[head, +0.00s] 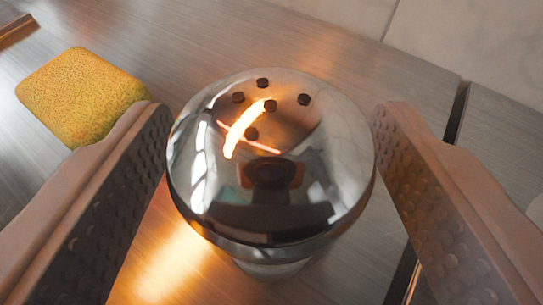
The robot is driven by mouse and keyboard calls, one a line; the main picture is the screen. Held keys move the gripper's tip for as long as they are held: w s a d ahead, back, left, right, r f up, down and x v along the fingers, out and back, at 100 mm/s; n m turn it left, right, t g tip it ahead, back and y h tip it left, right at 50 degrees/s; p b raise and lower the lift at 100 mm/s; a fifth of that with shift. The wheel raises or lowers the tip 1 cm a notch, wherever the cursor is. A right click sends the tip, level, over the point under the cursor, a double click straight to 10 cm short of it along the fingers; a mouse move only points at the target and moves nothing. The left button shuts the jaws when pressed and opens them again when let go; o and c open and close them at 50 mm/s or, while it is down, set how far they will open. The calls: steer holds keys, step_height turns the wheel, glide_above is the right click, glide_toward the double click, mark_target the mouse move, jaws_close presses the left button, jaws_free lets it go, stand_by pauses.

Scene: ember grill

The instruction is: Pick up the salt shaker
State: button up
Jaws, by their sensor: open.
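The salt shaker (270,165) stands upright on the metal counter in the middle of the head view. Its shiny chrome dome cap has several dark holes on top and shows bright orange reflections. A little of its lower body shows under the cap; the rest is hidden by it. My gripper (268,120) is open, with one textured finger to the left of the shaker and one to the right. The left finger appears very close to the cap's edge, and I cannot tell if it touches. A small gap shows at the right finger.
A yellow-green sponge (80,92) lies on the brushed metal counter (200,40) behind the left finger. A dark seam (457,112) runs through the counter at right. Pale tiles (470,40) are at the upper right. The counter behind the shaker is clear.

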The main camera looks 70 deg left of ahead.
steer(key=c, duration=1.1)
steer(key=shift+r, duration=0.15)
step_height(320, 180, up, 10)
steer(key=shift+f, duration=0.1)
steer(key=o, duration=0.3)
steer(key=c, duration=0.3)
